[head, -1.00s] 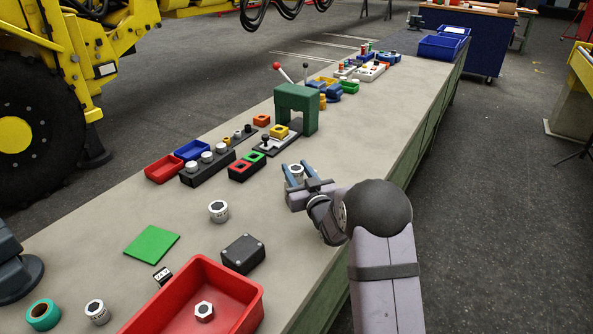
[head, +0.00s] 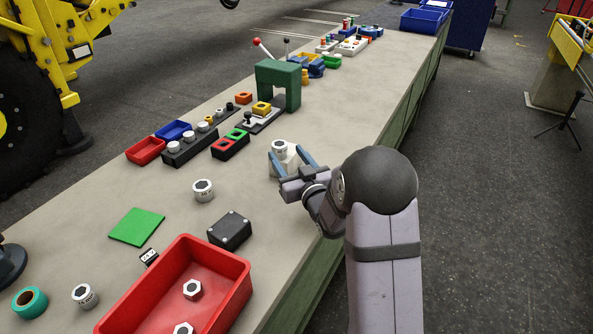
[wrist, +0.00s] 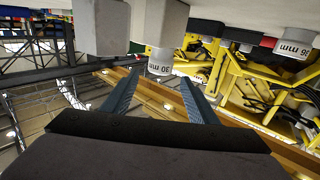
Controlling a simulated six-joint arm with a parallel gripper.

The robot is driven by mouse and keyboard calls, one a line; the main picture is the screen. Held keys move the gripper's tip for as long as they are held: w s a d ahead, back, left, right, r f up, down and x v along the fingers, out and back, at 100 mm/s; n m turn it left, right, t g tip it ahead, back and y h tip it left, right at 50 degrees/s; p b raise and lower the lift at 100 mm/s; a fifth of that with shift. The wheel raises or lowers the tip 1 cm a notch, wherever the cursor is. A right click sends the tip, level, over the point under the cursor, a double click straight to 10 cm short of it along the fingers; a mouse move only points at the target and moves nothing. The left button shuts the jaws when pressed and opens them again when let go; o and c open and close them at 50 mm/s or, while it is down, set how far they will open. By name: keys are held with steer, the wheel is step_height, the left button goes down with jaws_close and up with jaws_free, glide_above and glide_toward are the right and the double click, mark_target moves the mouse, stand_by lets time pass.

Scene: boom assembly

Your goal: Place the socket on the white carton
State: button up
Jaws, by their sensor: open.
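The socket (head: 280,147), a whitish cylinder with a dark hex opening, stands upright on the white carton (head: 290,160) in the head view. In the wrist view, which is upside down, the socket (wrist: 160,64) reads "30 mm" and its base meets the pale carton (wrist: 162,22). My gripper (head: 286,151) is open, its two blue fingers on either side of the socket and carton. In the wrist view my gripper (wrist: 160,80) shows its fingertips apart, with gaps to the socket on both sides. The fingers hide part of the carton in the head view.
Another socket (head: 203,190) stands on the table left of my gripper, near a black box (head: 230,229). A red bin (head: 239,272) holds hex nuts in front. A green press (head: 278,83) stands behind. A grey block (wrist: 101,25) shows close in the wrist view.

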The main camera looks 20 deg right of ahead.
steer(key=shift+s+d+b, duration=0.15)
steer(key=shift+s+d, duration=0.05)
steer(key=shift+s, duration=1.25)
steer(key=shift+s+d+b, duration=0.15)
steer(key=shift+s+d, duration=0.05)
steer(key=shift+s, duration=1.2)
steer(key=s+d+r+g+h+p, duration=0.1)
steer(key=s+d+g+h+p, duration=0.3)
steer(key=s+d+g, duration=0.35)
steer(key=s+a+f+g+y+b, duration=0.1)
steer(key=s+a+f+g, duration=0.3)
steer(key=s, duration=0.4)
steer(key=s+a+f+m+g+b, duration=0.1)
steer(key=s+a+f+g+b, duration=0.15)
steer(key=s+f, duration=0.4)
steer(key=s+a+f+g+y+b, duration=0.1)
steer(key=s+a+f+g, duration=0.3)
steer(key=s, duration=0.5)
step_height(320, 180, up, 14)
steer(key=s+a+p, duration=0.1)
steer(key=p, duration=1.3)
steer(key=shift+f, duration=0.25)
